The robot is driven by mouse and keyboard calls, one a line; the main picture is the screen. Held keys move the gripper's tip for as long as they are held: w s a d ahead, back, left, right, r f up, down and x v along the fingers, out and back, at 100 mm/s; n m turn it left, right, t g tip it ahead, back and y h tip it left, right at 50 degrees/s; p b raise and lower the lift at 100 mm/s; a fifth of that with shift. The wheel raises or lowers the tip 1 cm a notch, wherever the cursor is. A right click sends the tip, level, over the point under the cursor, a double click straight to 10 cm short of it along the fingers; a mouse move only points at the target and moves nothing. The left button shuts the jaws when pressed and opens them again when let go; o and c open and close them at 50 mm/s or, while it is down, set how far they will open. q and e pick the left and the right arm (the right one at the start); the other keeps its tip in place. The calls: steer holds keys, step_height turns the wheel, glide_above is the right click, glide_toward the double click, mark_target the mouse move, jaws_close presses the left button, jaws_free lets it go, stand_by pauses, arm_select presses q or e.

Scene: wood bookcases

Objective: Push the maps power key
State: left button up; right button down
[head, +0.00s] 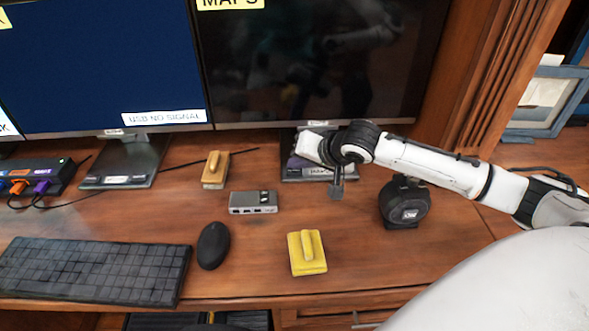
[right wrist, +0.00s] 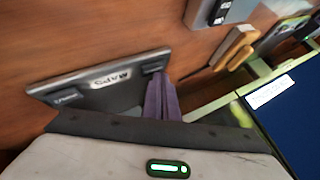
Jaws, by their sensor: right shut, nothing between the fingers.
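The maps monitor (head: 320,75) has a dark, blank screen with a yellow MAPS label at its top. Its grey base (head: 285,174) stands on the desk, partly hidden by my right gripper (head: 297,165). In the right wrist view the base (right wrist: 110,82) carries a MAPS label, a small marking at one corner and a small dark key-like part (right wrist: 152,68) at the other. The purple fingers of my right gripper (right wrist: 160,82) are shut and empty, with their tips beside that part. I cannot tell whether they touch it. My left gripper is not in view.
A second monitor (head: 95,65) reads USB NO SIGNAL. A grey hub (head: 253,202), wooden block (head: 215,170), yellow block (head: 307,254), mouse (head: 213,245), keyboard (head: 90,270) and round black device (head: 405,203) lie on the desk. The front right of the desk is clear.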

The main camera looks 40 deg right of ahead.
mark_target(297, 174)
steer(key=shift+f, duration=0.2)
stand_by(0.5)
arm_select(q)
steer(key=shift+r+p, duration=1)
arm_select(e)
steer(key=shift+r, duration=0.5)
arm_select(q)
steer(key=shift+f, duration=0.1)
arm_select(e)
step_height(297, 174, up, 2)
steer(key=p, duration=0.2)
steer(key=shift+r+p, duration=0.15)
steer(key=shift+p, duration=0.25)
steer(key=shift+r+p, duration=0.65)
steer(key=shift+p, duration=0.15)
arm_select(q)
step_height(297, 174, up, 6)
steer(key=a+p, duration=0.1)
steer(key=p, duration=0.2)
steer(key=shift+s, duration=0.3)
arm_select(e)
step_height(297, 174, up, 2)
steer(key=shift+r, duration=0.2)
